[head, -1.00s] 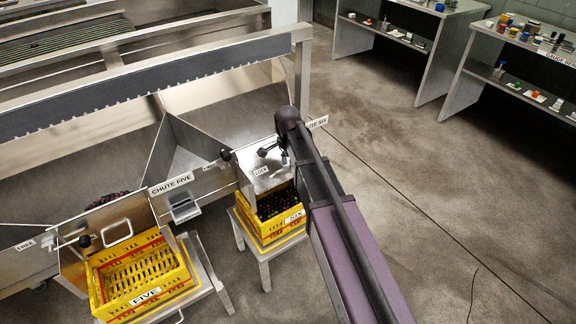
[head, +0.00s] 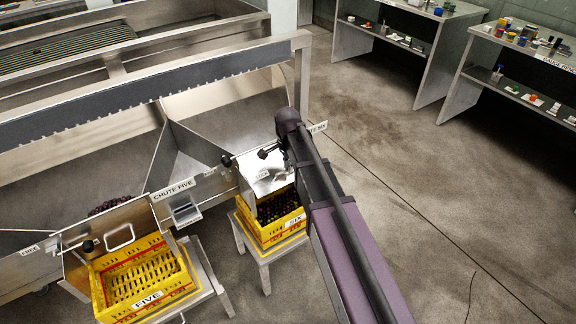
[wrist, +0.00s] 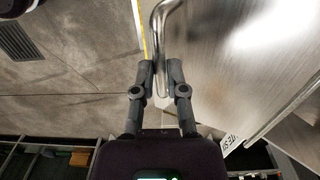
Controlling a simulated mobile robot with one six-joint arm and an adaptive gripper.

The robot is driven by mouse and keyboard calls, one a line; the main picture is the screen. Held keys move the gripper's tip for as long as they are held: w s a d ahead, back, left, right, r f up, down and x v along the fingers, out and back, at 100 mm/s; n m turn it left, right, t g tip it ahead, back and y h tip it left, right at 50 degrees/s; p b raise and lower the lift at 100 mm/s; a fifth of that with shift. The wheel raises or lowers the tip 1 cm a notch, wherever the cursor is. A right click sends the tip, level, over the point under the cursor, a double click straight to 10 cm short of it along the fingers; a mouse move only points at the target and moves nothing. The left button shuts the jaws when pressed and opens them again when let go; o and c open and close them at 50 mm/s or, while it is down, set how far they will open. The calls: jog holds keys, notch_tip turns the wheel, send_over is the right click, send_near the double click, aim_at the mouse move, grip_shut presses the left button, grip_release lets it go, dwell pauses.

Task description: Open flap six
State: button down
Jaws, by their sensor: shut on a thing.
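Flap six (head: 262,178) is a shiny steel plate at the chute six mouth, left of my arm in the head view. It stands tilted outward over the yellow crate marked SIX (head: 272,238), which holds dark round fruit. In the wrist view my gripper (wrist: 161,75) is shut on a bent metal bar handle (wrist: 158,30), with the steel flap plate (wrist: 225,70) to the right of it. In the head view my arm hides most of the gripper and the handle. A dark knob (head: 226,160) sits at the flap's upper left.
Flap five (head: 120,235) with its loop handle stands left, above a yellow crate marked FIVE (head: 150,298) that looks empty. Steel stands carry the crates. Benches with small items (head: 430,60) stand back right; the floor between is clear.

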jog(key=shift+w+a+r+p, duration=0.1)
jog(key=shift+w+r+p, duration=0.05)
jog(key=shift+r+p, duration=0.55)
jog(key=shift+w+a+r+p, duration=0.2)
jog(key=shift+r+p, duration=0.35)
jog(key=shift+r, duration=0.3)
jog(key=shift+w+a+r+p, duration=0.1)
jog(key=shift+w+r+p, duration=0.05)
jog(key=shift+r+p, duration=0.55)
jog(key=c, duration=0.7)
grip_release()
jog(key=shift+w+f, duration=0.15)
jog(key=shift+s+d, duration=0.1)
jog(key=shift+s, duration=0.15)
jog(key=shift+r, duration=0.2)
